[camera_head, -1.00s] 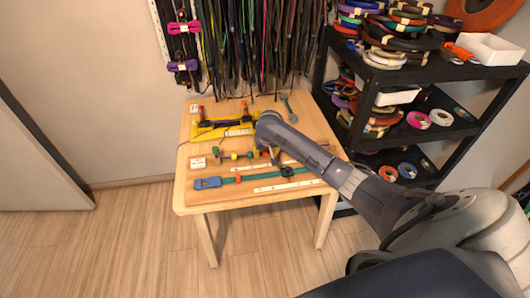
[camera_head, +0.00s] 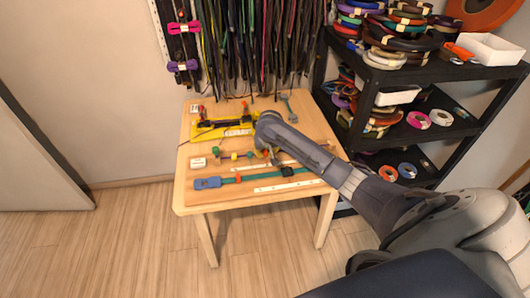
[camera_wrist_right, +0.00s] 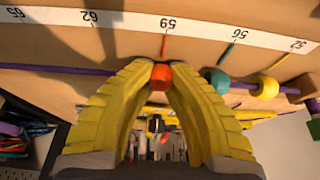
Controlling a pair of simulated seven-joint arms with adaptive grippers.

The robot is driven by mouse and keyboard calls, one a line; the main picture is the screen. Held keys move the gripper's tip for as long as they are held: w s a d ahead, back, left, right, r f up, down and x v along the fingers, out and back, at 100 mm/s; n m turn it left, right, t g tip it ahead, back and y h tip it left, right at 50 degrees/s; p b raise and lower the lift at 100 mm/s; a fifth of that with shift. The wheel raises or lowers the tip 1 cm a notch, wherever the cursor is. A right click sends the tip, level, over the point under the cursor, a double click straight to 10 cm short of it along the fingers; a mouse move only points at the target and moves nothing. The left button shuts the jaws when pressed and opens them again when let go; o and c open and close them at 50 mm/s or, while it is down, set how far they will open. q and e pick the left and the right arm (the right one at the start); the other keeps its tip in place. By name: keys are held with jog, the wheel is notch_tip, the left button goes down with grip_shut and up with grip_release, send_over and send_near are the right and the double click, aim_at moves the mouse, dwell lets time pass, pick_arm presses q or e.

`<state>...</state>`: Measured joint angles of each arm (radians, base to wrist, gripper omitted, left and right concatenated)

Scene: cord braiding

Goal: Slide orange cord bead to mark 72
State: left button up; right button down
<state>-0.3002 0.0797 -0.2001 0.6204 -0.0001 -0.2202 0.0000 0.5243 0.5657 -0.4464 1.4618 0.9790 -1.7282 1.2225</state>
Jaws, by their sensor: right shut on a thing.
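In the right wrist view, my right gripper (camera_wrist_right: 160,85) has its two yellow fingers closed around the orange bead (camera_wrist_right: 161,77). The bead sits near mark 59 of the white printed scale (camera_wrist_right: 130,20), whose numbers appear upside down, and close to a thin orange tick. The purple cord (camera_wrist_right: 55,69) runs across the view behind the fingers. The scale shows 65, 62, 59 and 56 from left to right; mark 72 is not in view. In the head view my right gripper (camera_head: 268,153) is over the board, with its fingertips small and partly hidden. My left gripper is not in view.
A teal bead (camera_wrist_right: 218,80) and a yellow bead (camera_wrist_right: 267,87) sit on the cord to the right of my fingers. In the head view, a blue buckle (camera_head: 207,183) on a teal strap lies on the wooden table (camera_head: 190,205). A black shelf (camera_head: 440,72) stands at the right.

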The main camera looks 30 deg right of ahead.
jog(key=s+d, duration=0.2)
jog(key=d, duration=0.4)
jog(key=s+d, duration=0.3)
jog(key=d, duration=0.3)
jog(key=s+d, duration=0.2)
jog(key=d, duration=0.4)
jog(key=shift+s+d+f, duration=0.15)
jog(key=shift+s+f, duration=0.1)
jog(key=shift+s, duration=0.1)
jog(key=c, duration=1.6)
grip_release()
jog(key=shift+s, duration=0.1)
jog(key=o, duration=0.3)
jog(key=shift+d+r, duration=0.1)
jog(key=shift+r, duration=0.15)
jog(key=shift+r, duration=0.3)
jog(key=v, duration=1.1)
jog(key=shift+r, duration=0.1)
